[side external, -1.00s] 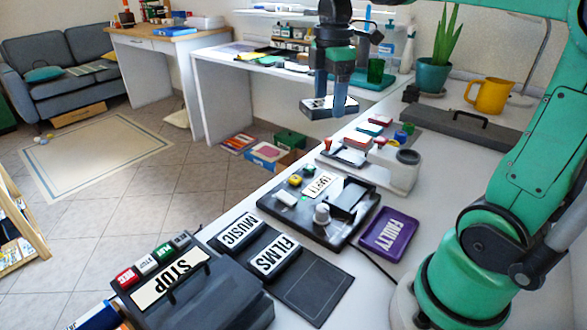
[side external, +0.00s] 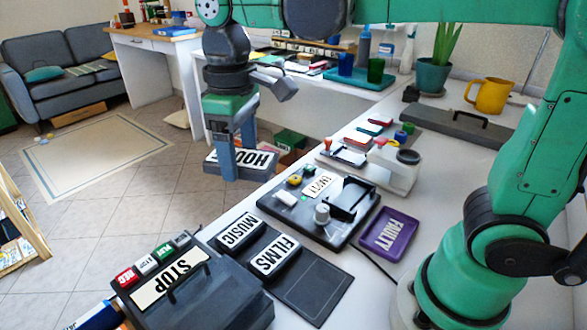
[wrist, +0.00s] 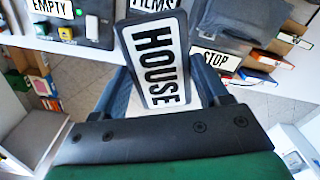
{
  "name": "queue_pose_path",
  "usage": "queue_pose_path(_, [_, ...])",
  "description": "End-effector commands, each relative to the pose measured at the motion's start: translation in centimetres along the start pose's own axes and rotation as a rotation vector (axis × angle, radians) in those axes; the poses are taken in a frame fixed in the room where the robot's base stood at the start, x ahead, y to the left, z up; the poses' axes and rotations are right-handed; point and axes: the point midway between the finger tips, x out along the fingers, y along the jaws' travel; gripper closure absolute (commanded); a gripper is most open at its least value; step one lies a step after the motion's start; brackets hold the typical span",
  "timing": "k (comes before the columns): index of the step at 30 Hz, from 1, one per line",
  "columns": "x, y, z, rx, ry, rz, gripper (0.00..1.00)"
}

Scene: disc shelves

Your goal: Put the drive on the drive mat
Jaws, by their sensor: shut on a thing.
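My gripper (side external: 235,150) is shut on the drive (side external: 258,161), a dark flat block with a white label. In the wrist view the drive (wrist: 158,65) reads HOUSE and sits between my fingers (wrist: 165,90). In the side view it is held in the air, left of the bench edge and beyond the mat. The dark drive mat (side external: 312,293) lies on the bench, with its right part bare. Two drives, MUSIC (side external: 240,230) and FILMS (side external: 274,257), sit to the left of that bare part.
A black STOP box (side external: 215,300) stands left of the mat. A purple FAULTY tray (side external: 389,235) is at the right. A black cable runs between tray and mat.

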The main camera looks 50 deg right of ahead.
Motion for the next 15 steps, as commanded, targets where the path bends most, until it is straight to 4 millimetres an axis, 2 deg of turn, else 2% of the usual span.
queue_pose_path(1, [-0.3, -2.7, 0.8, -0.129, 0.000, 0.000, 0.94])
queue_pose_path(6, [-1.1, -9.8, 4.5, -0.552, -0.001, 0.001, 0.94])
queue_pose_path(10, [-1.2, -13.3, 7.8, -0.829, -0.001, 0.001, 0.94])
queue_pose_path(15, [-1.2, -15.7, 10.8, -1.070, -0.001, 0.002, 0.94])
